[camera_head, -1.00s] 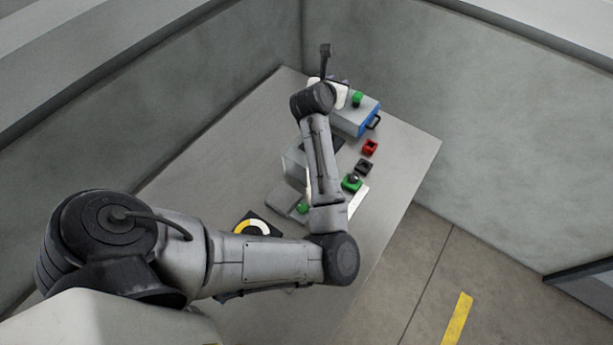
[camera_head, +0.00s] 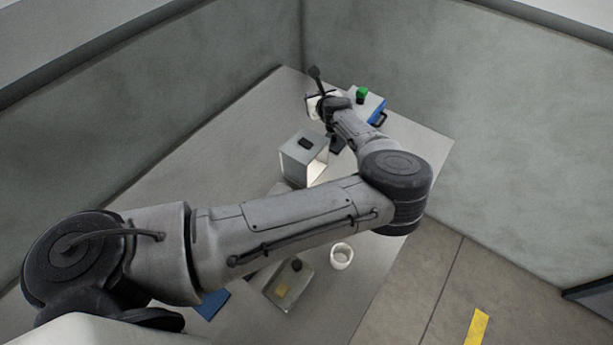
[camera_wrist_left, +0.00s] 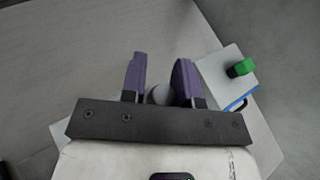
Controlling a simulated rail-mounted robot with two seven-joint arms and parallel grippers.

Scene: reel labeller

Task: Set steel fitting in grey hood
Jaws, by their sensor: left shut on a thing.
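In the head view the grey hood (camera_head: 296,158) is a box standing mid-table, with a dark patch on top and a bright opening facing right. My left arm reaches over the table, its wrist beyond the hood toward the back corner. In the left wrist view my left gripper (camera_wrist_left: 159,72) has two purple fingers shut on a pale grey rounded thing, seemingly the steel fitting (camera_wrist_left: 158,95). Only a small part of it shows between the fingers. The fitting and fingertips cannot be made out in the head view. My right gripper is not in view.
A grey and blue box with a green button (camera_head: 362,93) stands at the table's back; it shows in the left wrist view (camera_wrist_left: 222,78). A white cup-like ring (camera_head: 342,265) and a grey tray (camera_head: 272,288) are near the front. The table left of the hood is bare.

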